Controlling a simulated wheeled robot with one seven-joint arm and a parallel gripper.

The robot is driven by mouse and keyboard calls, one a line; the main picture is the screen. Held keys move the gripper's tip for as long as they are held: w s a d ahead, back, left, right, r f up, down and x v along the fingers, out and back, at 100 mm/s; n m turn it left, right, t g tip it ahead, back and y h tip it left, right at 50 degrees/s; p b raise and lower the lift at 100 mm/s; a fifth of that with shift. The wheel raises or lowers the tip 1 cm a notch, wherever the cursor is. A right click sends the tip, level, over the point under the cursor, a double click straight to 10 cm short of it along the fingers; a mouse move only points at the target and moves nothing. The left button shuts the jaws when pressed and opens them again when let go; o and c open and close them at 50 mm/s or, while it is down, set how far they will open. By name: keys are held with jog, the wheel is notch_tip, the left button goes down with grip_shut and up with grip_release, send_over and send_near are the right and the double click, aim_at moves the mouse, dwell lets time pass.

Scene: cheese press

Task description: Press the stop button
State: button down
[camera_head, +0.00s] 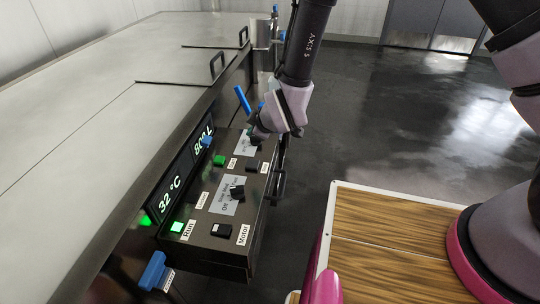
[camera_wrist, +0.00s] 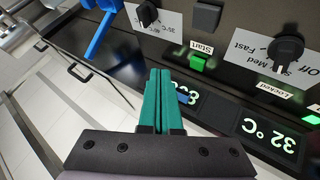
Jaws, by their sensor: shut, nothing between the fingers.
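The control panel (camera_head: 190,250) carries a green button (camera_head: 218,160) near its far end. In the wrist view this green button (camera_wrist: 197,62) has a "Start" label. A dark square button (camera_head: 252,165) sits beside it, and it also shows in the wrist view (camera_wrist: 206,16). Its own label (camera_head: 265,168) is too small to read in the head view, so I cannot confirm that it is the stop button. My gripper (camera_wrist: 160,75) is shut and empty, with teal fingers. In the head view it is over the panel's far end, its tips partly hidden by the wrist.
A blue lever (camera_head: 243,100) stands beyond the panel. Black knobs (camera_head: 237,192) (camera_wrist: 149,14) and a motor switch (camera_head: 221,229) rise from the panel. A display (camera_head: 171,187) reads 32 °C. The metal vat lid (camera_head: 100,110) lies left, and a wooden-topped surface (camera_head: 385,235) lies right.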

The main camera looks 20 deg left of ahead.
aim_at(255, 165)
jog(key=shift+d+f, duration=0.1)
jog(key=shift+f, duration=5.55)
jog(key=shift+r, duration=0.85)
jog(key=shift+r, duration=0.1)
